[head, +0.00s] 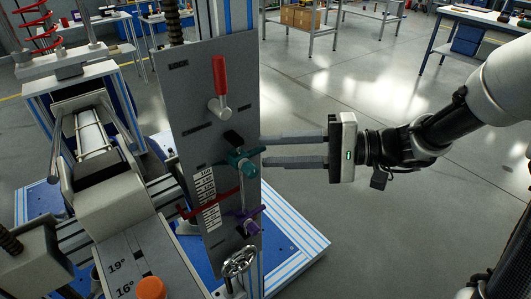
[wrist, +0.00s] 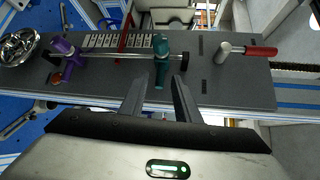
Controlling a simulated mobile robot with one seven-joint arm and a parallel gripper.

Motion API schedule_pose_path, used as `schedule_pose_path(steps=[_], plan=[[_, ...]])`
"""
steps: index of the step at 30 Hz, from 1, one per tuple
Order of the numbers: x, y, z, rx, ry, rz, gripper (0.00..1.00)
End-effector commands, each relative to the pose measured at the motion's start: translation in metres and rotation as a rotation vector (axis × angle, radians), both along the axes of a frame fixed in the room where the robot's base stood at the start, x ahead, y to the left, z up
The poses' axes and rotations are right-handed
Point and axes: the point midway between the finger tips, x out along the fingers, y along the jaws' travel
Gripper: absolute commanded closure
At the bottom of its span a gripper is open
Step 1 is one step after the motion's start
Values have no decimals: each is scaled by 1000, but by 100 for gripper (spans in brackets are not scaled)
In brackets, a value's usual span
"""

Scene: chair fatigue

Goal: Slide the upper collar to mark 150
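The teal upper collar (head: 239,159) sits on a thin vertical rod on the grey panel (head: 184,110), near the top of the white scale (head: 206,187). The scale's numbers are too small to read surely. In the wrist view, the teal collar (wrist: 161,64) lies between and just beyond my fingertips. A purple lower collar (head: 248,222) is farther down the rod; it is at left in the wrist view (wrist: 68,56). My gripper (head: 265,150) is open and empty, its fingers pointing at the panel, one above the other, at collar height. Contact with the collar cannot be told.
A red-handled lever (head: 219,78) sticks out of the panel above the collars. A red bar (head: 208,204) crosses the scale. A handwheel (head: 239,261) is below. An orange knob (head: 151,288) stands at front left. Floor right of the panel is clear.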

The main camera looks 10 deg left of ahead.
Motion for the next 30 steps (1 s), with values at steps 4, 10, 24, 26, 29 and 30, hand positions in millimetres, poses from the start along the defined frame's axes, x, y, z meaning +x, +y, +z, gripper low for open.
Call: schedule_pose_path(steps=[4,10,24,26,29,30], plan=[[-2,17,-3,0,-1,2,70],[-2,24,-3,1,0,-1,70],[-2,24,-3,0,0,0,100],[-2,24,-3,0,0,0,100],[-2,24,-5,1,0,0,100],[-2,24,-8,1,0,0,100]])
